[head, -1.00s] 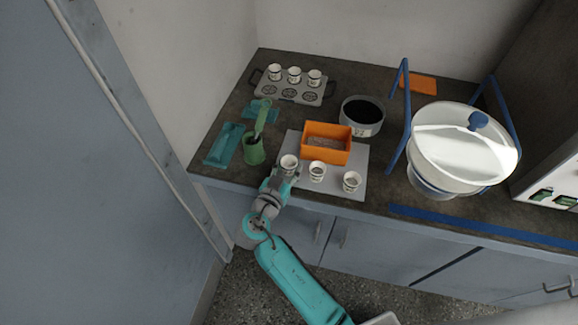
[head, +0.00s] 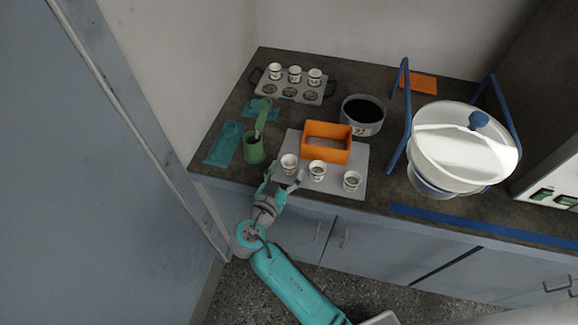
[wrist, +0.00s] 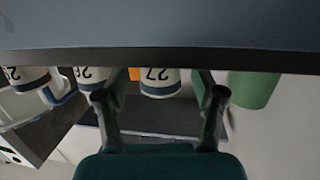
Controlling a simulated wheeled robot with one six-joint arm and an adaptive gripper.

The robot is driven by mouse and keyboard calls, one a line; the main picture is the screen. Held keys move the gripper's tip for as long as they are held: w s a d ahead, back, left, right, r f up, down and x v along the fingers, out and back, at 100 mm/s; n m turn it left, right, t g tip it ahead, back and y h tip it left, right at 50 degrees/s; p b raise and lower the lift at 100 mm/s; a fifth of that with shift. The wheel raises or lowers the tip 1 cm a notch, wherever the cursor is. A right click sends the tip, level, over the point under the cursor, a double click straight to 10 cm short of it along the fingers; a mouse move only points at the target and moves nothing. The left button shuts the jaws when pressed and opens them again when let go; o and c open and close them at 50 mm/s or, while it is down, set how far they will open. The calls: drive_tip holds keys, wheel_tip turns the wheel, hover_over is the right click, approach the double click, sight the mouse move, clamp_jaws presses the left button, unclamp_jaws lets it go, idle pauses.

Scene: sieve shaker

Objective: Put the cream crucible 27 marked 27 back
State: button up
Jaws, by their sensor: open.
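The cream crucible marked 27 (wrist: 160,82) stands at the left end of a row of three crucibles on the grey board; in the head view it is the leftmost cup (head: 289,163). My gripper (head: 284,180) is open and empty, just in front of that crucible. In the wrist view, its fingers (wrist: 158,95) lie either side of crucible 27, with the number upside down. A grey rack (head: 262,90) at the back left holds three crucibles in its rear row; its front row of places is empty.
A green holder (head: 254,150) stands close left of my gripper. Two more crucibles (head: 318,171) (head: 352,181) stand to the right on the grey board (head: 362,158). Behind them are an orange box (head: 326,155) and a dark-filled sieve pan (head: 362,128). The shaker (head: 450,165) fills the right.

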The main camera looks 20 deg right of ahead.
drive_tip(key=v, duration=0.9)
drive_tip(key=shift+s+f, duration=0.1)
drive_tip(key=s+d+f+n+y, duration=0.5)
drive_tip(key=s+d+f+n, duration=0.1)
drive_tip(key=f, duration=0.3)
drive_tip(key=s+d+f+n+y, duration=0.2)
drive_tip(key=s+f+n+y, duration=0.15)
drive_tip(key=s, duration=0.75)
drive_tip(key=s+r+t+y, duration=0.2)
drive_tip(key=s+r+t, duration=0.1)
drive_tip(key=s+r, duration=1.3)
drive_tip(key=shift+s+r+m+y, duration=0.25)
drive_tip(key=shift+s+m+y, duration=0.1)
drive_tip(key=shift+s, duration=0.5)
